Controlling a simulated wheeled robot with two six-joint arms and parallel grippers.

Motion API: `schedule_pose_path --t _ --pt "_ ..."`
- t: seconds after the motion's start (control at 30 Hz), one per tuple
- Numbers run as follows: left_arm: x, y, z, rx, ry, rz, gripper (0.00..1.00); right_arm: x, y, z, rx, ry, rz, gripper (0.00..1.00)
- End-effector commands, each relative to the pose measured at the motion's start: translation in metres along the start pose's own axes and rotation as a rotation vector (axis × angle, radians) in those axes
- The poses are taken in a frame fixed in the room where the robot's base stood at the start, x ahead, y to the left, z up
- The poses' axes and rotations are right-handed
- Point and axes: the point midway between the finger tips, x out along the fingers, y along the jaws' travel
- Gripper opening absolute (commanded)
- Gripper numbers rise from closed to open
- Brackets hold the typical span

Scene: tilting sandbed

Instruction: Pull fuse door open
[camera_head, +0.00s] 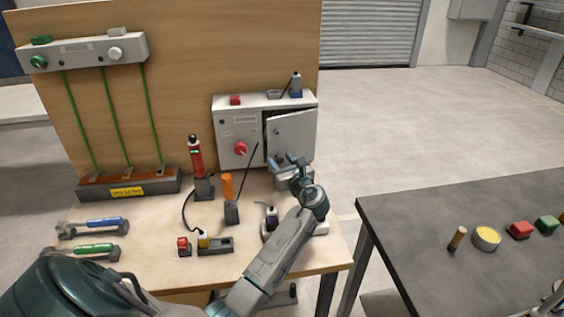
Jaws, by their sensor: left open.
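A grey-white electrical box (228,125) stands at the back of the wooden workbench, against the upright wooden board. The fuse door (291,132) is on the right half of its front. It looks ajar, with a dark gap along its left and upper edges. A small dark mark, perhaps its handle, shows near its left side. My left gripper (283,160) is open just below and in front of the door's lower part. Its fingertips point at the box, and no held thing shows between them. Whether a finger touches the door I cannot tell. My right gripper is out of view.
A red knob (240,148) is on the box's left half. A red-and-black tool (195,160) and an orange-handled screwdriver (227,187) stand left of my arm. Hammers (95,224) lie at the left. A dark table (420,215) stands at right.

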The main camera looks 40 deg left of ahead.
Motion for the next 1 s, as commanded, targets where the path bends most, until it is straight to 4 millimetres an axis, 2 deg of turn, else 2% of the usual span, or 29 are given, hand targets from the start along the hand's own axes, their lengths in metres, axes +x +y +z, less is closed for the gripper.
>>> schedule_pose_path --t 0.03,0.23,0.47,0.8,1.0 --pt "0.0 0.0 0.0 0.0 0.0 0.0 0.41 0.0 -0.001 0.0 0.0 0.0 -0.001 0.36" --pt "0.0 0.0 0.0 0.0 0.0 0.0 0.01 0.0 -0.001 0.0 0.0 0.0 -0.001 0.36" --pt "-0.004 -0.002 -0.001 -0.001 0.003 0.022 0.0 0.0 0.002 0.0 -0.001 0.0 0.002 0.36" --pt "-0.035 -0.017 -0.001 0.0 0.003 0.257 0.0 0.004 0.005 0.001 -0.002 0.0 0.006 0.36" --pt "-0.038 -0.017 -0.001 0.002 0.0 0.28 0.0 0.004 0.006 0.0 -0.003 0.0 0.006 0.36"
